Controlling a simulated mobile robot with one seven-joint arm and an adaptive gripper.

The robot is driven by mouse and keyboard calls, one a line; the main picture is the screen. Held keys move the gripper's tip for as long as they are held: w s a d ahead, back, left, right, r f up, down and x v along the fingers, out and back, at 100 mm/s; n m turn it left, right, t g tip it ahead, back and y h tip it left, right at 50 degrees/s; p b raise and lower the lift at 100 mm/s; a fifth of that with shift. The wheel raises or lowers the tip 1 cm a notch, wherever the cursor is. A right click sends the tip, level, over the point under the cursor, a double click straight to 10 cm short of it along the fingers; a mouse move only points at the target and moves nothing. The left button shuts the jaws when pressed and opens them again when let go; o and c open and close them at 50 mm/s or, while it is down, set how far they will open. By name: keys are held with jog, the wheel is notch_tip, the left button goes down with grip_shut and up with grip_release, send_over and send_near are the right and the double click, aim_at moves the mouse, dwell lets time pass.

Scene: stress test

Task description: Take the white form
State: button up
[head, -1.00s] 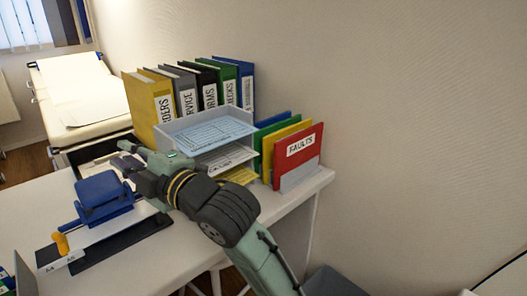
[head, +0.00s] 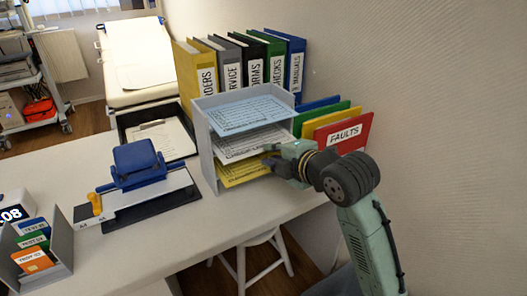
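A grey letter tray (head: 207,155) with three levels stands on the white desk. The white form (head: 235,142) lies on its middle level, printed side up. A blue form (head: 245,114) lies on the top level and a yellow form (head: 238,171) on the bottom one. My gripper (head: 269,156) is at the tray's open front right side, at about the height between the middle and bottom levels. Its fingers are small and partly hidden by its own body. I cannot tell whether they are apart or touch a form.
Several upright binders (head: 232,68) stand behind the tray. Coloured folders, with a red FAULTS folder (head: 344,133) in front, stand to its right. A blue hole punch (head: 138,160) is on the left. A dark tray (head: 126,137) holds white paper.

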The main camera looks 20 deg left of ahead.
jog(key=shift+b+x, duration=0.7)
jog(key=shift+x, duration=1.55)
grip_shut()
jog(key=shift+r, duration=0.1)
jog(key=b, duration=0.2)
send_near(263, 151)
jog(key=s+d+f, duration=0.1)
jog(key=s+d, duration=0.3)
jog(key=d, duration=0.2)
jog(key=shift+s+f, duration=0.15)
jog(key=shift+s, duration=0.25)
